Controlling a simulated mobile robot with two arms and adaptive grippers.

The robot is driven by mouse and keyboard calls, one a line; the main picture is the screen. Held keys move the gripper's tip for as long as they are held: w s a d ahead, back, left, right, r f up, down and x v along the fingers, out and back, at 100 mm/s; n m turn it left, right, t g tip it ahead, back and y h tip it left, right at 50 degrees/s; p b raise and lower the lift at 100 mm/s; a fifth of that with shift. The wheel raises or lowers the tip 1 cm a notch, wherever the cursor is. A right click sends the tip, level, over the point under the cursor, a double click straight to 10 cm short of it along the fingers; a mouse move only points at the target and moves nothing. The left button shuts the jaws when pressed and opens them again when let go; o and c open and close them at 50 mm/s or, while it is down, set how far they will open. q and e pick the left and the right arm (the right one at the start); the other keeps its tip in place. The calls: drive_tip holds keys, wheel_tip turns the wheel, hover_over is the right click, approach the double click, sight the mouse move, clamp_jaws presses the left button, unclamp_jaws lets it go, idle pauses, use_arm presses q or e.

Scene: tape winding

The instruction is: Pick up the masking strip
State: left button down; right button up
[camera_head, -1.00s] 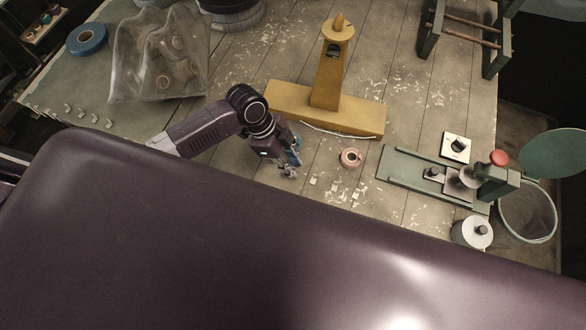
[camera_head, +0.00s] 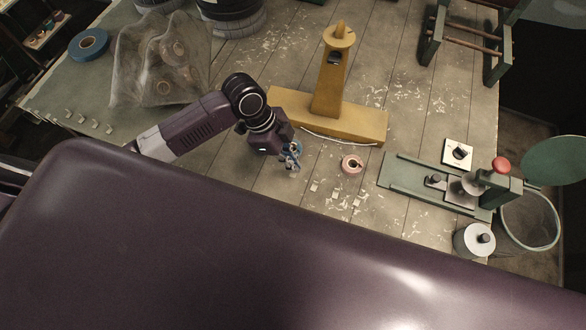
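A thin pale strip (camera_head: 340,140), which looks like the masking strip, lies slightly curved along the front edge of the yellow stand's base. Several small pale pieces (camera_head: 336,195) lie on the boards nearer to me. My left gripper (camera_head: 289,164) hangs over the table just left of the strip's left end and appears apart from it. Its fingers are small and dark, and their gap is not clear. Something blue shows beside the fingers; I cannot tell whether it is held. My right gripper is not in view.
The yellow stand (camera_head: 330,88) rises behind the strip. A pink tape roll (camera_head: 352,164) sits to the right of my gripper. A green press (camera_head: 440,187) stands at the right. A clear bag (camera_head: 160,68) and a blue roll (camera_head: 88,44) lie at the left.

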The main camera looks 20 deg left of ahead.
use_arm(q)
wheel_tip(320, 180, up, 15)
drive_tip(key=b, duration=0.1)
drive_tip(key=shift+r, duration=0.2)
idle(0.3)
drive_tip(key=shift+r+p, duration=1.6)
drive_tip(key=shift+p, duration=0.55)
